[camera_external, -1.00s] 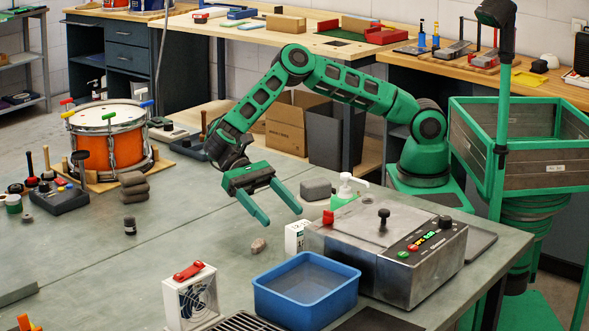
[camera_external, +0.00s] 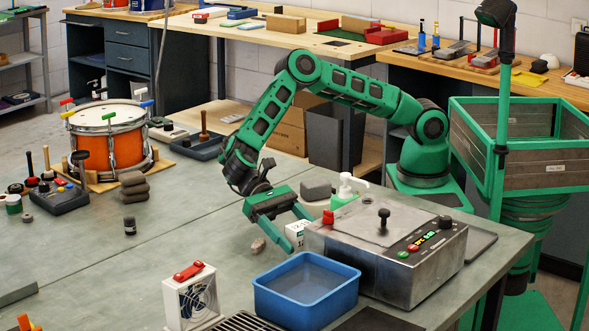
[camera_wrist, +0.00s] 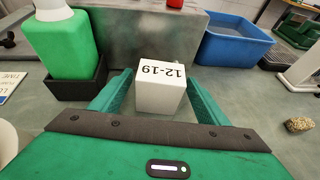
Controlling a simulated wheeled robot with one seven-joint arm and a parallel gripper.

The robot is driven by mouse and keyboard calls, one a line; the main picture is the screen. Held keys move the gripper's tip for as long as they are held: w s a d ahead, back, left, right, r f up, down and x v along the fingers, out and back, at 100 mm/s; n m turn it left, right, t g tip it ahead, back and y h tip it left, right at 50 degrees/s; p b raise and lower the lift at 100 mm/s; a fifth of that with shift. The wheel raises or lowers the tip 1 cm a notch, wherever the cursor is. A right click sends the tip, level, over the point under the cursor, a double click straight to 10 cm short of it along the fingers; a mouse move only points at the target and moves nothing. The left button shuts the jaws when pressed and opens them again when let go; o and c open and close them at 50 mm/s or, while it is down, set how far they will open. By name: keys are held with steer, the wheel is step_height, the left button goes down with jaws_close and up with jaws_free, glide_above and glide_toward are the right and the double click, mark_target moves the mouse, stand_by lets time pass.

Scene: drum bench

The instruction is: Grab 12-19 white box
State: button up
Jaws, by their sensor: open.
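The white box (camera_wrist: 160,92) marked 12-19 stands on the bench between my open fingers in the wrist view, its label upside down there. In the external view the white box (camera_external: 296,231) is partly hidden behind my gripper, beside the metal machine. My gripper (camera_external: 297,228) is open, pointing down toward the bench, with one finger on each side of the box.
The metal machine (camera_external: 390,255) stands close behind the box. A green bottle (camera_wrist: 62,45) in a black holder is close on the left in the wrist view. A blue tub (camera_external: 306,287) and a small stone (camera_external: 258,244) are near. Open bench lies to the left.

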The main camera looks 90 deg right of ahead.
steer(key=c, duration=1.2)
